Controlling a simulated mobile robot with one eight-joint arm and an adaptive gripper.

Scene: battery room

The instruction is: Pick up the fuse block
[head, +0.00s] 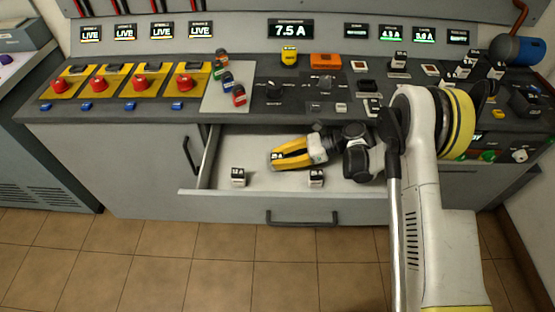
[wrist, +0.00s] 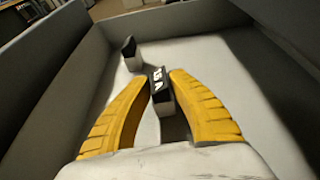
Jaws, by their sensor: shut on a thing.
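The fuse block (wrist: 161,92), small with a black top, white marking and white lower body, sits between the two yellow fingers of my gripper (wrist: 158,78) in the wrist view. My gripper is shut on it. In the head view my gripper (head: 274,158) reaches into the open drawer (head: 209,165) from the right, and the block (head: 277,155) shows only as a small dark and white patch at the fingertips. I cannot tell whether the block touches the drawer floor.
Two similar blocks stand in the drawer, one at the left (head: 238,177) and one near the front (head: 317,178). One block (wrist: 130,54) shows beyond my fingers in the wrist view. Drawer walls surround my gripper. The counter (head: 130,118) with red buttons lies above.

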